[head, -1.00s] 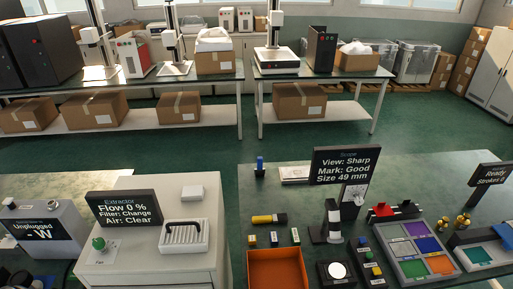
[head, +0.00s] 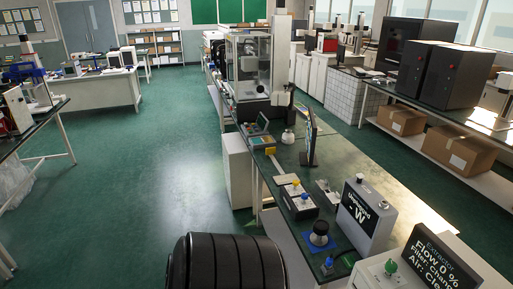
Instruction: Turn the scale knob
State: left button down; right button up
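I cannot tell which knob is the scale knob, as no readable label names it. A black round knob (head: 319,233) stands on a blue base on the dark green bench. A green knob (head: 391,266) sits on the white extractor unit (head: 370,278) at the bottom right. Neither of my grippers is in view.
The long bench (head: 345,150) runs away from me, with a thin upright screen (head: 310,138) and a large glass-fronted machine (head: 248,65) farther back. A black ribbed rounded object (head: 228,262) fills the bottom middle. The green floor (head: 150,170) on the left is open.

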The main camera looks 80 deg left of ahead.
aim_at(305, 196)
jog(key=u, duration=1.85)
